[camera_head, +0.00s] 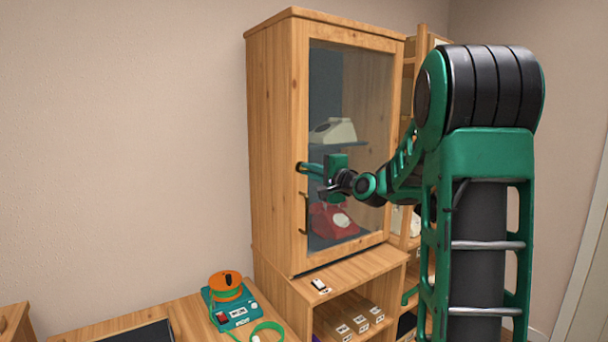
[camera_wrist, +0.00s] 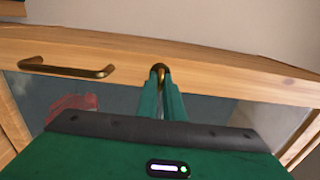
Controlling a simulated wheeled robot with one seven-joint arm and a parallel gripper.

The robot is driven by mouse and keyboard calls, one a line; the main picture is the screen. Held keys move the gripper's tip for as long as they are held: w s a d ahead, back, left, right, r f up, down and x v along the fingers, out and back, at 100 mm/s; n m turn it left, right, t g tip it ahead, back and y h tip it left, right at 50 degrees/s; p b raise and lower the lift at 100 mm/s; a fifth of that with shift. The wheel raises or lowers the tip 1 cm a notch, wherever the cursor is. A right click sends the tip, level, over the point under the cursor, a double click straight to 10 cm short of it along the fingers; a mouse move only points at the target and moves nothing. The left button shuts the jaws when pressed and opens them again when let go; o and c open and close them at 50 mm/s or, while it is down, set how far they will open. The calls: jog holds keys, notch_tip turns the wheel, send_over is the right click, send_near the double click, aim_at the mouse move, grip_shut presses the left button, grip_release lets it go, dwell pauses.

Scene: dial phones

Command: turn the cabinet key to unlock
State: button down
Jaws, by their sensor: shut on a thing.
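The wooden cabinet (camera_head: 270,150) stands against the wall with its glass door (camera_head: 378,90) closed. My gripper (camera_head: 303,167) is at the left frame of the door, above the door handle (camera_head: 303,214). In the wrist view my gripper's green fingers (camera_wrist: 163,85) are shut on the brass key (camera_wrist: 160,70) at the wooden door frame (camera_wrist: 215,68). The fingers hide most of the key, so its turn angle cannot be told. The brass handle also shows in the wrist view (camera_wrist: 65,69), left of the fingers.
Behind the glass are a cream phone (camera_head: 333,131) and a red phone (camera_head: 332,221) on shelves. A small black-and-white object (camera_head: 319,285) lies on the ledge below the door. An orange and teal device (camera_head: 228,300) stands on the lower left table.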

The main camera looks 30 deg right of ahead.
jog(key=shift+d+f, duration=0.1)
jog(key=shift+f, duration=0.1)
jog(key=c, duration=1.9)
grip_release()
jog(key=shift+r, duration=0.1)
jog(key=s, duration=1)
jog(key=shift+s+d, duration=0.15)
jog(key=shift+s, duration=0.15)
